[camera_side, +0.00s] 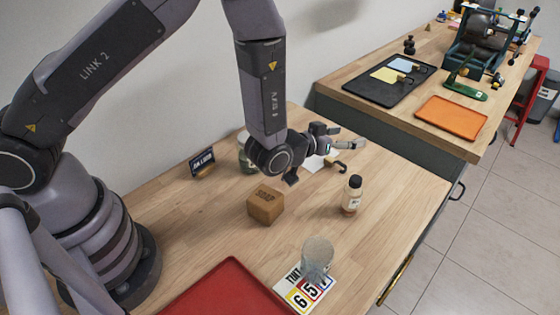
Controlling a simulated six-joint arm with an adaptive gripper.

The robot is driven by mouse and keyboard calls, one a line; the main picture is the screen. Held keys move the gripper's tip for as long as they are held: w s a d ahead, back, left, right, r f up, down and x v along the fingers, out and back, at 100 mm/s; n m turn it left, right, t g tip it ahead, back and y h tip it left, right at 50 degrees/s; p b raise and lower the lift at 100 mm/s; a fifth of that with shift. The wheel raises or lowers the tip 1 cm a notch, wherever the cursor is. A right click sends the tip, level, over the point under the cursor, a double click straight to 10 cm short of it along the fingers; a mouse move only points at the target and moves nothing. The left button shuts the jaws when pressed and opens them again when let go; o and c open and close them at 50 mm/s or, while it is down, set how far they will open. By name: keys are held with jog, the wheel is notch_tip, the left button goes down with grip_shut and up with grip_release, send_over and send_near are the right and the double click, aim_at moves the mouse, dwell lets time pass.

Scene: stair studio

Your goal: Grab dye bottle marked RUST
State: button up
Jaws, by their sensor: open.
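A small bottle (352,196) with a black cap, clear upper part and a brownish lower part stands upright on the near wooden table. It has a pale label whose writing is too small to read, so I cannot tell if it says RUST. My gripper (349,139) is open and empty, behind the bottle in the picture and apart from it. Its fingers point to the right.
Bare wood surrounds the bottle.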

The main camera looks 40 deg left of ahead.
aim_at(351, 182)
jog(key=s+f+t, duration=0.1)
jog(key=s+f, duration=0.1)
jog(key=f, duration=0.1)
jog(key=s+d+f+m+t+h, duration=0.1)
jog(key=s+f, duration=0.1)
jog(key=f, duration=0.1)
jog(key=s+d+f+m, duration=0.1)
jog(key=s+f, duration=0.1)
jog(key=f, duration=0.2)
jog(key=shift+s+d+t+h, duration=0.2)
jog(key=shift+s+t+h, duration=0.05)
jog(key=shift+t+h, duration=0.15)
jog(key=shift+m, duration=0.3)
jog(key=shift+x, duration=3.6)
grip_shut()
